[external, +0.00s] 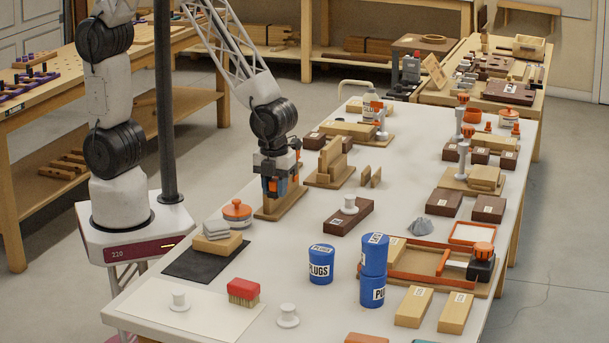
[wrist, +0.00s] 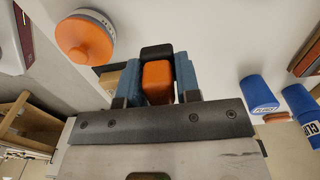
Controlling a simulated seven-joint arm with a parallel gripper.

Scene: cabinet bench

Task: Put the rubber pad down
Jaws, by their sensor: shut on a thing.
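My gripper (external: 273,190) is over a wooden stand (external: 283,208) near the left edge of the white bench. In the wrist view its blue fingers (wrist: 155,82) close from both sides on an orange and black block (wrist: 157,78). This held block may be the rubber pad; I cannot tell for sure. Some of it is hidden by the fingers. In the external view only a little orange (external: 283,187) shows between the fingers. I cannot tell whether the block touches the stand.
Wooden uprights (external: 330,160) stand right behind my gripper. A brown block (external: 349,217) and blue cans (external: 321,263) are to the right. Bare bench lies between.

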